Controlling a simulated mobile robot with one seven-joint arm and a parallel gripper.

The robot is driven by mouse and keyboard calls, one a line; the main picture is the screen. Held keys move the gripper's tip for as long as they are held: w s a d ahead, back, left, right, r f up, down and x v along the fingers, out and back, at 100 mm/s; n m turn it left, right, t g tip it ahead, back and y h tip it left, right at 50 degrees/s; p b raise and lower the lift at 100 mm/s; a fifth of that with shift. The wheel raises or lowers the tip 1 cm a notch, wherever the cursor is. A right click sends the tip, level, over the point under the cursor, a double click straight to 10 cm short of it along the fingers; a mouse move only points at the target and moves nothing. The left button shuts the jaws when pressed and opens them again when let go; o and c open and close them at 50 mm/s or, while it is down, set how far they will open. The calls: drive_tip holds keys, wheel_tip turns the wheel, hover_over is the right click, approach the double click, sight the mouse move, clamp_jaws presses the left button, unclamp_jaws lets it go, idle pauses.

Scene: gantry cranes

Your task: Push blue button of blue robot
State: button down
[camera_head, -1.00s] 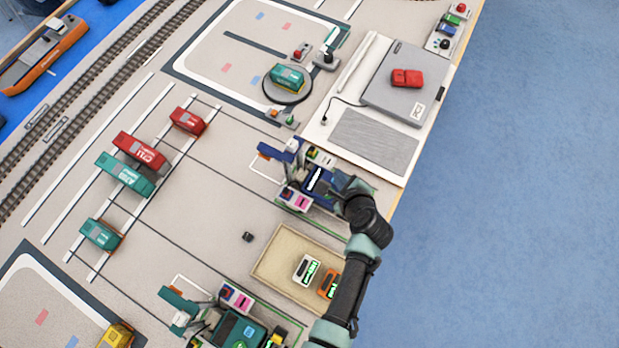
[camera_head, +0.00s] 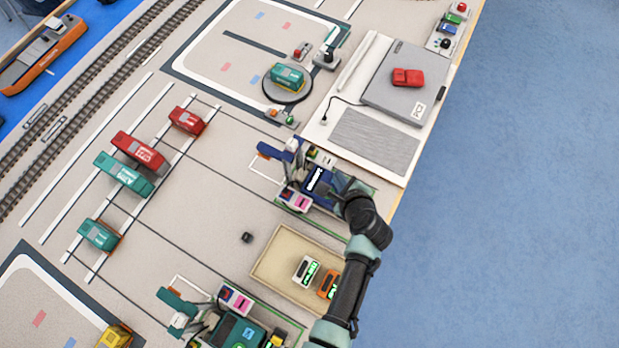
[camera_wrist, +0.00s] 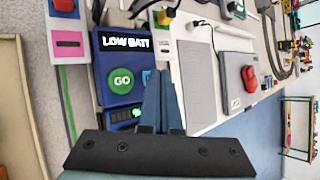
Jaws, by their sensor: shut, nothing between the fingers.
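The blue robot (camera_head: 318,184) stands at the table's right side, partly covered by my arm in the head view. In the wrist view its dark blue top (camera_wrist: 103,58) has a "LOW BATT" display (camera_wrist: 126,43) and a round green GO button (camera_wrist: 121,80). A light blue button (camera_wrist: 147,79) sits right of the GO button, partly hidden behind my fingers. My gripper (camera_wrist: 162,72) is shut and empty, its blue-grey fingertips over that button's right side. I cannot tell whether they touch it. The head view shows little of the fingers.
A pink panel (camera_wrist: 69,43) lies left of the blue robot. A tan tray (camera_head: 268,252) holds a white and an orange block. A teal robot (camera_head: 228,332) stands at the bottom. A grey laptop-like box (camera_head: 395,92) with a red block (camera_head: 408,77) lies beyond my gripper.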

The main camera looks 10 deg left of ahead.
drive_tip(key=shift+f, duration=0.15)
drive_tip(key=shift+r+p, duration=0.85)
drive_tip(key=shift+r, duration=0.05)
wheel_tip(320, 180, up, 6)
drive_tip(key=p, duration=0.6)
idle(0.5)
